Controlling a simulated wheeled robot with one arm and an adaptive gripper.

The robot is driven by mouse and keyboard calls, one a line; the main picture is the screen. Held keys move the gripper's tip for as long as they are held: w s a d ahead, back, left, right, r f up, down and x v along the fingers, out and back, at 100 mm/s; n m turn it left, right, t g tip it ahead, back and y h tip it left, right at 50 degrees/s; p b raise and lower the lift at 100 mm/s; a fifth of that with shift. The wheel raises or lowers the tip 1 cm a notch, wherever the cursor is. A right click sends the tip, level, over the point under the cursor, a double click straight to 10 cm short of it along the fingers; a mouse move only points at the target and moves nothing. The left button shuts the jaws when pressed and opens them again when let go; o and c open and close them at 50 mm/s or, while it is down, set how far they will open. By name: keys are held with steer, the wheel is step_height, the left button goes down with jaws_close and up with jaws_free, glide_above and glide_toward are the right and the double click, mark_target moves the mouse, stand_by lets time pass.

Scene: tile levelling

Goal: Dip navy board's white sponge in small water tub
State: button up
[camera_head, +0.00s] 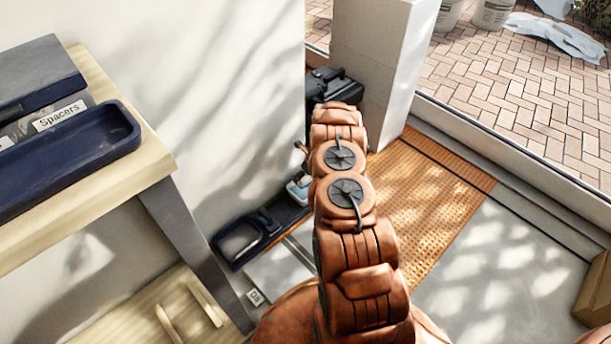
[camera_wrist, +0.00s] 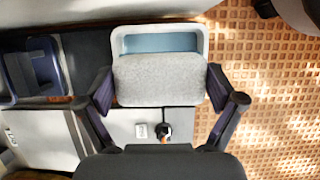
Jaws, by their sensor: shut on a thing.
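My gripper (camera_wrist: 160,90) is shut on a pale grey-white sponge (camera_wrist: 157,78), with one dark finger on each side of it. In the wrist view, a small white-rimmed tub (camera_wrist: 206,42) with pale blue inside lies just beyond the sponge. The sponge covers the near part of the tub in the picture; I cannot tell whether they touch. A dark navy board (camera_wrist: 92,48) lies to the left of the tub. In the head view, the tub (camera_head: 298,190) shows partly beside my arm, on the dark board (camera_head: 283,212). My gripper is hidden there behind my arm.
A navy tray (camera_head: 240,242) lies on the floor by the wall, left of the tub. Orange matting (camera_head: 425,200) covers floor to the right. A wooden table (camera_head: 150,165) with a "Spacers" tray stands at left. A white pillar (camera_head: 375,70) and black case (camera_head: 335,88) stand beyond.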

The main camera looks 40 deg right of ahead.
steer(key=shift+r+p, duration=1.5)
steer(key=shift+r, duration=0.85)
